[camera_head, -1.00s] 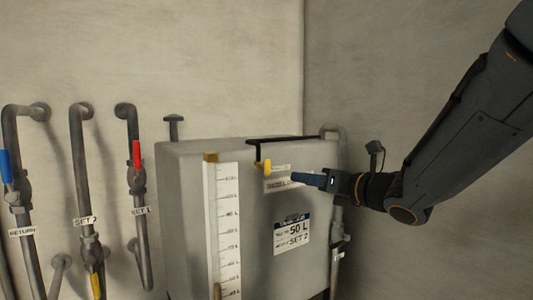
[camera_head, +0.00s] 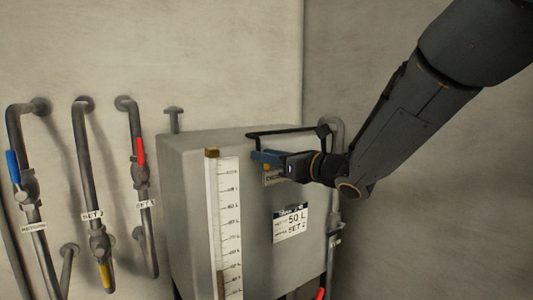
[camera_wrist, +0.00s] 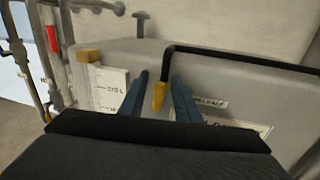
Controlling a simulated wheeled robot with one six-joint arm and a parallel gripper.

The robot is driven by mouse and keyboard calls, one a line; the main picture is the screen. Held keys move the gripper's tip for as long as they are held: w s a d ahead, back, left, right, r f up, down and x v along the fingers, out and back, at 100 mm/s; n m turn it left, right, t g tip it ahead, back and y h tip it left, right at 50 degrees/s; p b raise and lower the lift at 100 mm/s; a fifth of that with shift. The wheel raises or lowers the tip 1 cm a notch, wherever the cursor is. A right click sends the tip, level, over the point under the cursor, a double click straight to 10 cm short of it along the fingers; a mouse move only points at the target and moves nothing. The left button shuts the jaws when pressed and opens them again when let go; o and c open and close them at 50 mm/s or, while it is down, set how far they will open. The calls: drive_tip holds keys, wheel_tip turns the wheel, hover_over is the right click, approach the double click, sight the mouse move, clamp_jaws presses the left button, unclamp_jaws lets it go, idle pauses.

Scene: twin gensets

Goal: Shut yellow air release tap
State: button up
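The yellow air release tap (camera_wrist: 159,96) hangs from the end of a thin black pipe on the front of the grey tank (camera_head: 185,185). In the wrist view its yellow handle shows between the two blue fingers of my gripper (camera_wrist: 157,100), with space visible on both sides. My gripper is open, around the tap. I cannot tell whether either finger touches it.
A white level gauge (camera_head: 226,215) runs down the tank front, left of my gripper. A 50 L label (camera_head: 290,222) is below it. The black pipe (camera_head: 285,132) crosses the tank top. Pipes with a blue lever (camera_head: 13,167), red lever (camera_head: 141,151) and yellow lever (camera_head: 105,274) stand left.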

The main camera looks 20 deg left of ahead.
clamp_jaws()
drive_tip(key=shift+f+m+b, duration=0.2)
drive_tip(key=shift+m+b, duration=0.1)
drive_tip(key=shift+b, duration=0.5)
drive_tip(key=m+b, duration=0.2)
drive_tip(key=b, duration=0.1)
drive_tip(key=shift+w+d+f+b, duration=0.15)
drive_tip(key=shift+w+f+b, duration=0.05)
drive_tip(key=shift+b, duration=0.1)
drive_tip(key=m+t+b, duration=0.1)
drive_tip(key=m+b, duration=0.4)
drive_tip(key=f+m+t+b, duration=0.1)
drive_tip(key=m+b, duration=0.3)
drive_tip(key=m, duration=0.2)
drive_tip(key=m+t+b, duration=0.2)
drive_tip(key=m+b, duration=0.3)
drive_tip(key=shift+w+d+f+m+b, duration=0.15)
drive_tip(key=shift+w+d+m+b, duration=0.15)
drive_tip(key=shift+w+d+b, duration=0.1)
drive_tip(key=shift+m, duration=0.3)
